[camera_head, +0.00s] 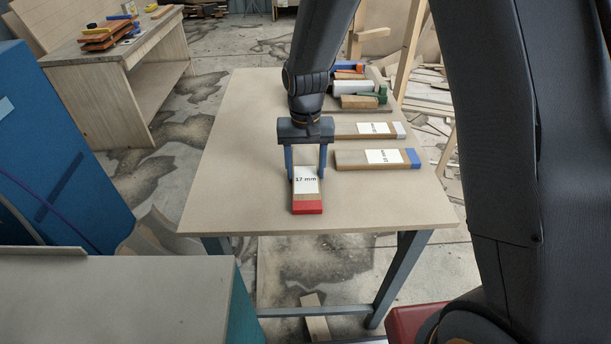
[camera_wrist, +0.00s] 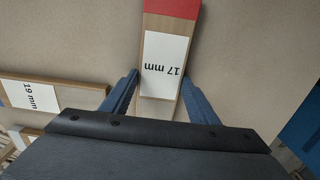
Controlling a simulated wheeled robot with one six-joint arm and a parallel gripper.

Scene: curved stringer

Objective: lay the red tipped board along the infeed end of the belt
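The red tipped board (camera_head: 308,198) lies on the near part of the tan table, its red end toward me and a white "17 mm" label on top. It also shows in the wrist view (camera_wrist: 165,65). My gripper (camera_head: 306,179) points down over it, with one blue finger beside each long side. In the wrist view the fingertips (camera_wrist: 160,77) are very close to both sides of the board. Whether they press on it or leave a small gap cannot be told. I cannot make out a belt for certain.
A blue tipped board (camera_head: 350,166) and a white tipped board (camera_head: 345,131) lie right of my gripper on the table (camera_head: 235,175). Blocks and tools crowd its back. A grey-topped surface (camera_head: 110,300) and a blue cabinet (camera_head: 60,150) stand left. The table's left side is clear.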

